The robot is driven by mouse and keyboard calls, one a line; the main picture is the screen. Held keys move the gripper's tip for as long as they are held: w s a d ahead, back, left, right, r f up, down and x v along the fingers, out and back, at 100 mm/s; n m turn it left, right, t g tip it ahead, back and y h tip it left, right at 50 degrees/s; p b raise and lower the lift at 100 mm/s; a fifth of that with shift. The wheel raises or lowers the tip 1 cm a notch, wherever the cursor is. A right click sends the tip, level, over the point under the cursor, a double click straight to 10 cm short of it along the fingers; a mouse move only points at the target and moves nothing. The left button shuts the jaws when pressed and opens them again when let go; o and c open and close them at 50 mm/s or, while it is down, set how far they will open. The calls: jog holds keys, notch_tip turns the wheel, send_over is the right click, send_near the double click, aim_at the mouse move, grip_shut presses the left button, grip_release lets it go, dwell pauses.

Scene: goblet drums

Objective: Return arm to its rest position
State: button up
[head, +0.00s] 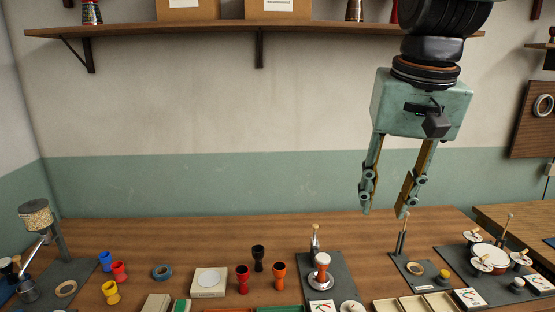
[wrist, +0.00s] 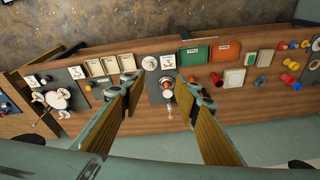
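My gripper (head: 385,205) hangs from my arm at the right of the head view, fingers pointing down, above the back part of the table. Its two fingers are spread apart, with nothing between them. In the wrist view my gripper (wrist: 165,88) also shows open, high above the wooden table (wrist: 215,124). A goblet drum with a red body and white top (head: 322,270) stands on a dark plate below and left of my gripper. It is well apart from the fingers.
A shelf (head: 215,32) crosses the wall above. A hopper device (head: 36,215) stands at left.

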jog(key=s+f+n+b, duration=0.1)
jog(key=s+f, duration=0.3)
jog(key=s, duration=0.7)
jog(key=s+f+n+t+b, duration=0.1)
jog(key=s+f, duration=0.4)
jog(key=s, duration=0.7)
jog(key=shift+d+b, duration=0.35)
jog(key=shift+b, duration=0.1)
